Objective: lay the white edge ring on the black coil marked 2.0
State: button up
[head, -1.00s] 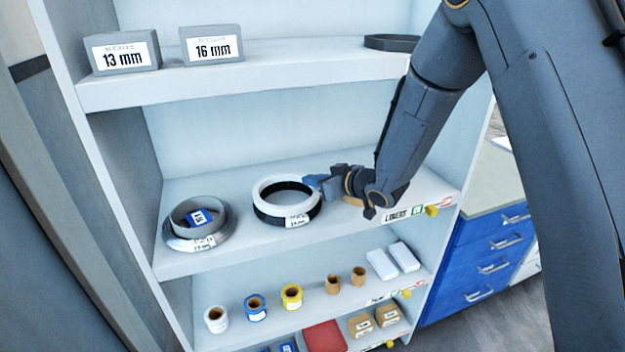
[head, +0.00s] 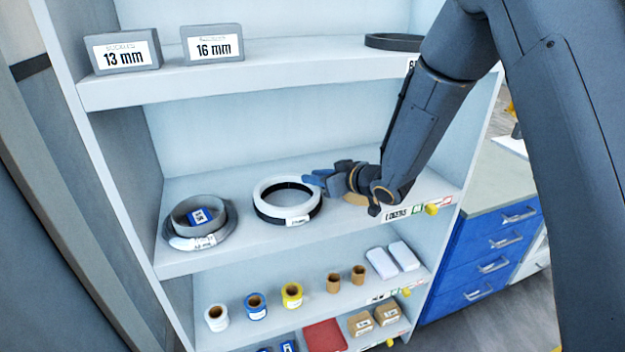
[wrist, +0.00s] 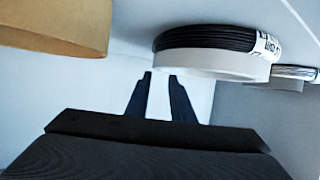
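The white edge ring (head: 262,188) lies on top of the black coil (head: 268,216) on the middle shelf. The coil has a white label at its front, too small to read surely. The wrist view is upside down: the coil (wrist: 205,40) shows above the ring (wrist: 215,66) there, and the ring looks flat against it. My gripper (head: 308,180) is at the right side of the ring. In the wrist view its two dark fingers (wrist: 161,76) stand apart with a light gap between them. The fingertips are close to the ring; I cannot tell whether they touch it.
A grey coil (head: 183,240) with a grey ring (head: 222,211) lies left on the same shelf. A tan roll (head: 354,199) stands right, partly behind my gripper. The upper shelf (head: 290,75) is above; small spools (head: 256,307) and boxes stand below. Shelf between the coils is clear.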

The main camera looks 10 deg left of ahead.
jog(key=b+v, duration=0.2)
jog(key=v, duration=0.8)
jog(key=shift+d, duration=0.3)
jog(key=s+d+f+m+h, duration=0.1)
jog(key=s+d+m+h, duration=0.15)
jog(key=d, duration=0.45)
jog(key=s+d+f+m+g+h, duration=0.1)
jog(key=d+f+m+h, duration=0.1)
jog(key=d+h, duration=0.35)
jog(key=s+d+f+m+h, duration=0.1)
jog(key=s+d+m+h, duration=0.15)
jog(key=d, duration=0.55)
jog(key=s+d+f+m+g, duration=0.1)
jog(key=s+d+m+g, duration=0.1)
jog(key=s, duration=0.6)
jog(key=s+d+m+g, duration=0.1)
jog(key=s+d+g, duration=0.2)
jog(key=s, duration=0.5)
jog(key=shift+s+f+m+g, duration=0.25)
jog(key=shift+f+m+g, duration=0.15)
jog(key=shift+h, duration=0.25)
